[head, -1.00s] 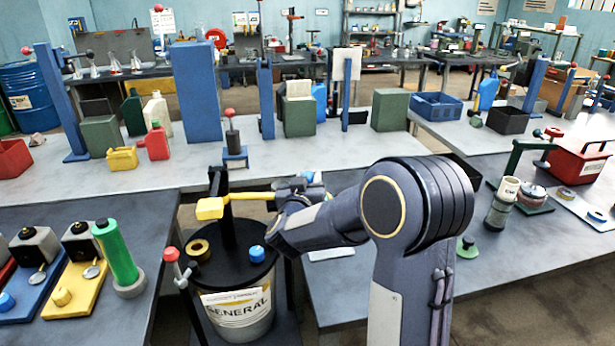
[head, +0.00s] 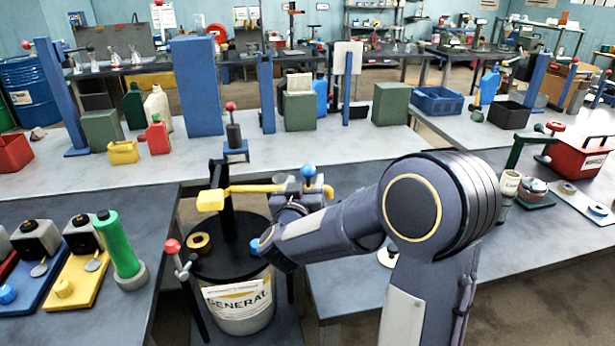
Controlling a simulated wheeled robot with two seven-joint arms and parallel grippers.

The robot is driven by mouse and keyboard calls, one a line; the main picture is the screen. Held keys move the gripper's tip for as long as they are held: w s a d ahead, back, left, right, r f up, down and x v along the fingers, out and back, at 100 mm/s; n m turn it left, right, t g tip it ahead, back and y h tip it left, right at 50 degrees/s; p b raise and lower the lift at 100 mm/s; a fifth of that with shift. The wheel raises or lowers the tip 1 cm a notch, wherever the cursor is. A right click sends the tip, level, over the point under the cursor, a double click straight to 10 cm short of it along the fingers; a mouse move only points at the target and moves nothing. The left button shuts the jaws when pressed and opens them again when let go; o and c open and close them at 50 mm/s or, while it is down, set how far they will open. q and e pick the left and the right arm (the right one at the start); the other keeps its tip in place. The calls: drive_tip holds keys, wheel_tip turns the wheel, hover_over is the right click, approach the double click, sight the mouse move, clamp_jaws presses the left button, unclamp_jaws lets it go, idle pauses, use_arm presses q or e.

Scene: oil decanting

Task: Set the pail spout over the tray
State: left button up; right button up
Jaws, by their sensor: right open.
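The white pail (head: 238,306) labelled GENERAL stands between the two near tables under a black lid (head: 215,262). A black post (head: 224,205) rises from the lid. A yellow spout (head: 248,188) runs sideways from it to the right, with a yellow block (head: 210,201) at its left end. My right gripper (head: 302,190) is open at the spout's right end, beside a blue knob (head: 308,170). The fingers are small and partly hidden by my wrist, so I cannot tell whether they touch the spout. I cannot pick out the tray. My left gripper is not in view.
A red-knobbed lever (head: 172,247) stands left of the pail. The left table holds a green cylinder (head: 118,247) and several coloured stands. The right near table (head: 345,285) is largely bare in front. A red box (head: 583,158) stands at far right.

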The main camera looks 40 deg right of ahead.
drive_tip(key=v, duration=0.2)
drive_tip(key=shift+s+a, duration=0.25)
drive_tip(key=shift+a, duration=0.05)
idle(0.3)
drive_tip(key=s+a+n+t+y, duration=0.1)
drive_tip(key=s+a+n+y, duration=0.45)
drive_tip(key=a+y, duration=0.75)
drive_tip(key=s+a+f+g+y, duration=0.1)
drive_tip(key=s+f+g, duration=0.3)
drive_tip(key=s, duration=0.6)
drive_tip(key=s+a+f+g+y, duration=0.1)
drive_tip(key=s+f+g, duration=0.3)
drive_tip(key=s, duration=0.7)
drive_tip(key=shift+a+y, duration=0.3)
drive_tip(key=shift+y, duration=0.6)
